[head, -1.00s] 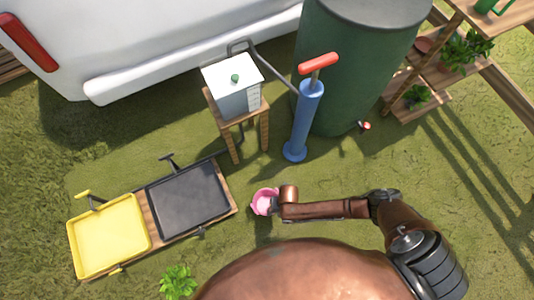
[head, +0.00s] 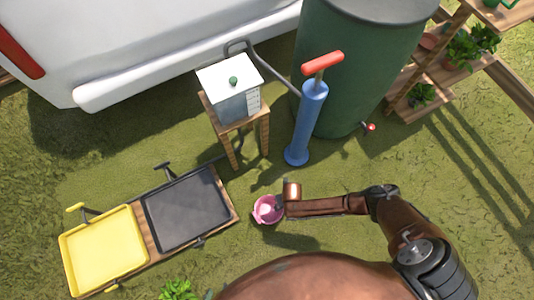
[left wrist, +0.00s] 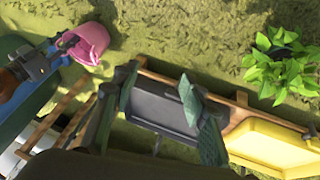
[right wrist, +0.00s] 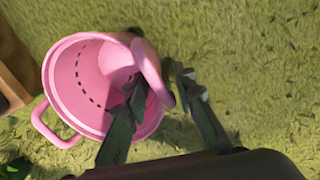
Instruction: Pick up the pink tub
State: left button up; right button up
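The pink tub (head: 266,210) stands on the grass right of the black tray, with one gripper at its right rim. The right wrist view shows the tub (right wrist: 84,78) close, with a looped handle on its left. My right gripper (right wrist: 162,85) is open around the near rim, one finger inside the tub and the other outside, with a gap beside the wall. The left wrist view also shows the tub (left wrist: 88,42) and my right gripper (left wrist: 66,45). My left gripper (left wrist: 160,82) is open and empty in its own wrist view, with the trays behind it. I cannot make it out in the head view.
A black tray (head: 185,208) and a yellow tray (head: 104,250) sit on a wooden board at left. A blue pump (head: 305,125), a white box (head: 230,90) on a wooden stand and a green barrel (head: 350,75) stand behind the tub. A plant (head: 178,290) is at the front.

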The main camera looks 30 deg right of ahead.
jog(key=shift+a+f, duration=0.15)
jog(key=shift+f, duration=0.6)
jog(key=shift+c, duration=0.4)
grip_shut()
